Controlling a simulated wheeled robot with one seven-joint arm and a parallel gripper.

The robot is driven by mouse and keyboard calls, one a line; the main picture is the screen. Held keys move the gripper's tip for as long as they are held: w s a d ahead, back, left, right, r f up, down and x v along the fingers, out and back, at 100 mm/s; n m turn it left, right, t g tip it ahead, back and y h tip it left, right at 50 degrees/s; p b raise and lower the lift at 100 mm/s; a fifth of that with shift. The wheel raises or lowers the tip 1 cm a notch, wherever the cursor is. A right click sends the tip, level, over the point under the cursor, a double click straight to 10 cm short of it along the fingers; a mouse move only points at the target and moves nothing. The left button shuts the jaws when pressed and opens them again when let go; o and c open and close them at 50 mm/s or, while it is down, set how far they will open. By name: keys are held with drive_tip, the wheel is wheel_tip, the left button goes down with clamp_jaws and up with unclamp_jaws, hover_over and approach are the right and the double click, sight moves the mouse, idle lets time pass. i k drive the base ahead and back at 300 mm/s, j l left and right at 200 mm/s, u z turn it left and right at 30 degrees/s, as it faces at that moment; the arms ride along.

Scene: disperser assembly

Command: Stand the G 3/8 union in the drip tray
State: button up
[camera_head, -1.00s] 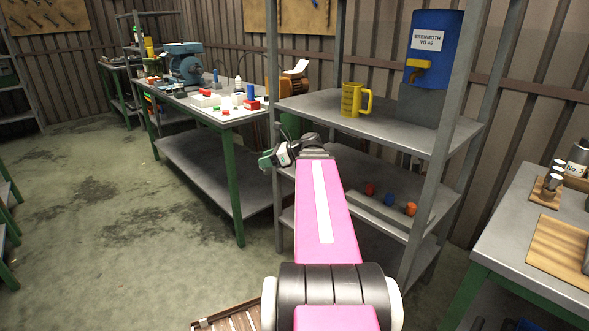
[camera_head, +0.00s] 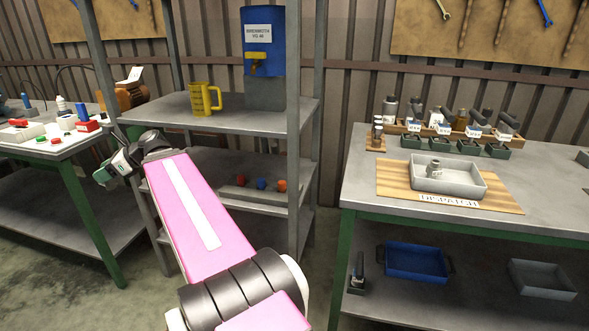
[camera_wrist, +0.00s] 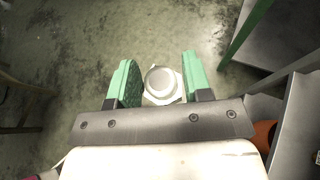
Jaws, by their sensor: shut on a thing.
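My gripper (camera_head: 122,168) is at the left of the head view, in front of the middle shelf unit. In the wrist view its two green jaws (camera_wrist: 160,85) are shut on a pale metal fitting with a hex body and round end, the union (camera_wrist: 163,80). No size marking on it can be read. Bare floor shows below it. A shallow grey tray (camera_head: 472,188), which looks like the drip tray, stands on the wooden DESPATCH board (camera_head: 395,185) on the right bench. My gripper is far left of the tray.
Behind the tray are several bottles in a wooden rack (camera_head: 413,131) and small dark green boxes (camera_head: 450,144). A yellow jug (camera_head: 205,99) and a blue dispenser (camera_head: 264,45) stand on the shelf unit. A blue tray (camera_head: 415,262) lies below the right bench.

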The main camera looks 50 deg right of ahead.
sight(444, 175)
drive_tip(key=k+j+z, duration=0.1)
drive_tip(key=z, duration=0.35)
drive_tip(key=j+z, duration=0.1)
drive_tip(key=z, duration=0.3)
drive_tip(key=k+z, duration=0.15)
drive_tip(key=z, duration=0.3)
drive_tip(key=k+l+z, duration=0.15)
drive_tip(key=z, duration=0.2)
drive_tip(key=l, duration=0.1)
